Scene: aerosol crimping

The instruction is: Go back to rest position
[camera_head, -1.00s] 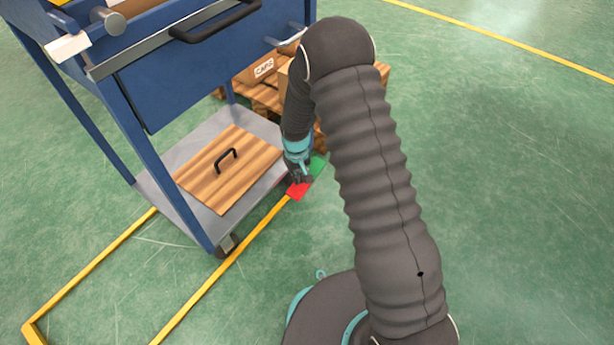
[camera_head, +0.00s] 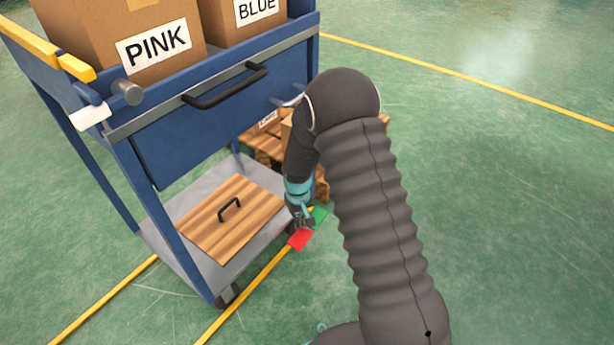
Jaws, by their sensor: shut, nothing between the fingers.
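My gripper (camera_head: 300,221) hangs pointing down at the end of my dark, ribbed arm, right of the blue cart's lower shelf. It is small in the head view and looks shut and empty. A red patch (camera_head: 300,238) and a green patch (camera_head: 319,215) show right beside the fingertips. I cannot tell whether they lie on the floor or belong to the gripper.
The blue cart (camera_head: 205,140) stands at left with boxes labelled PINK (camera_head: 110,30) and BLUE (camera_head: 235,15) on top. A wooden lid (camera_head: 205,215) with a black handle lies on its lower shelf. Cardboard boxes sit on a wooden pallet (camera_head: 262,143) behind. The green floor at right is clear.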

